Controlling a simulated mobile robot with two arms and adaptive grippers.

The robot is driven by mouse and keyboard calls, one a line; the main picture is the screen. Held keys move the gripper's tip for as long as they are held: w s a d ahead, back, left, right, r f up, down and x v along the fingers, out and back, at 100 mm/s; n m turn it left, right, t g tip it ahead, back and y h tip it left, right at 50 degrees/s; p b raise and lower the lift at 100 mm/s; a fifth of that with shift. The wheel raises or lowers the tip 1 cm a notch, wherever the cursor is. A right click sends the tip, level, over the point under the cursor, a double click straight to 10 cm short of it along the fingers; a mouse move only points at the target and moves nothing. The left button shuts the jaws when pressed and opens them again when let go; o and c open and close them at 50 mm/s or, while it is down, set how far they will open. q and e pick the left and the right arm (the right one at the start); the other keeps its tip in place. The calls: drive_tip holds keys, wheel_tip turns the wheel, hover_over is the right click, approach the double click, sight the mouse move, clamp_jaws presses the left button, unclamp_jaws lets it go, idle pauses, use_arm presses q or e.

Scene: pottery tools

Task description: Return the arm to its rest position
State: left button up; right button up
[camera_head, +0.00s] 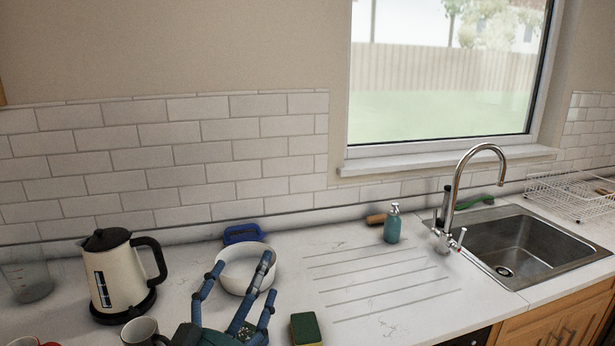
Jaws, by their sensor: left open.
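My left gripper (232,302) comes up from the bottom edge of the head view, with its blue-grey fingers spread open. Its fingers overlap the white bowl (246,262) in the picture and hide part of the bowl's front. I cannot tell whether they touch the bowl. No object shows between the fingers. My right gripper is not in view.
A cream kettle (118,274), a mug (141,331) and a clear jug (27,279) stand at left. A green sponge (306,328) lies right of the gripper. A soap bottle (392,225) stands near the tap (456,195) and sink (512,243). The grooved drainer (375,278) is clear.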

use_arm(q)
drive_tip(key=s+a+f+n+g+y, duration=0.1)
drive_tip(key=s+a+f+g+y, duration=0.15)
drive_tip(key=f, duration=0.55)
drive_tip(key=s+a+f+n+g+y, duration=0.1)
drive_tip(key=s+a+f+g, duration=0.25)
drive_tip(key=f, duration=0.35)
drive_tip(key=s+a+f+n+g+y, duration=0.1)
drive_tip(key=s+a+f+g+y, duration=0.15)
drive_tip(key=f, duration=0.55)
drive_tip(key=s+a+f+m+g+h, duration=0.1)
drive_tip(key=s+f+g, duration=0.4)
drive_tip(key=s, duration=0.6)
drive_tip(key=s+a+f+m+g, duration=0.1)
drive_tip(key=s+f+g, duration=0.3)
drive_tip(key=s+f, duration=0.8)
drive_tip(key=f, duration=2.3)
drive_tip(key=s+a+f+g, duration=0.2)
drive_tip(key=s+f, duration=1.3)
drive_tip(key=s, duration=0.1)
drive_tip(key=shift+s+a, duration=0.35)
drive_tip(key=shift+a, duration=0.05)
drive_tip(key=shift+f, duration=0.1)
